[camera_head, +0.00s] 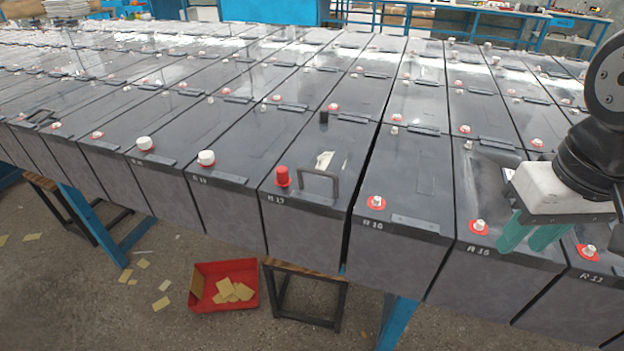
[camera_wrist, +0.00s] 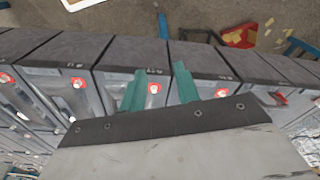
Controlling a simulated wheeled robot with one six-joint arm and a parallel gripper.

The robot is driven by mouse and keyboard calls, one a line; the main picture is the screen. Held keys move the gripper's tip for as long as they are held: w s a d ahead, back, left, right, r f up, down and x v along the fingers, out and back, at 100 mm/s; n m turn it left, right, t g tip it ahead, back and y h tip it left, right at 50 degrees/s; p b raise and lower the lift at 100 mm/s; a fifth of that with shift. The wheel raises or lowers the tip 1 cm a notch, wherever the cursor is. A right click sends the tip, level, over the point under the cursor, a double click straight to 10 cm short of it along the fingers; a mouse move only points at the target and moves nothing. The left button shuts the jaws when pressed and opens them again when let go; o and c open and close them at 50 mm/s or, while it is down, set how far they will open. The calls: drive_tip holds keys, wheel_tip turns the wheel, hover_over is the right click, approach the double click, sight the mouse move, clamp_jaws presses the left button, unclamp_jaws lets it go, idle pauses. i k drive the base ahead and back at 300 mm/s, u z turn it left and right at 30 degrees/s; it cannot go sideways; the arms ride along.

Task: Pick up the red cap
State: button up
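The red cap (camera_head: 282,176) stands upright on a terminal near the front edge of a black battery, left of the picture's middle in the head view. A dark handle is just right of it. A small red shape at the right of the wrist view (camera_wrist: 281,98) looks like the same cap. My gripper (camera_head: 522,244) is far to the right of the cap, over the front edge of the battery row. In the wrist view my gripper (camera_wrist: 159,72) has its two green fingers apart, with nothing held. A white terminal with a red ring (camera_wrist: 154,88) shows between them.
Rows of black batteries fill the bench. Two white caps (camera_head: 206,158) (camera_head: 145,143) stand left of the red cap. The raised handle (camera_head: 320,182) is close beside it. A red bin (camera_head: 224,286) with yellowish pieces lies on the floor below.

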sight(282, 172)
drive_tip(key=u, duration=0.4)
drive_tip(key=i, duration=0.2)
drive_tip(key=u, duration=0.45)
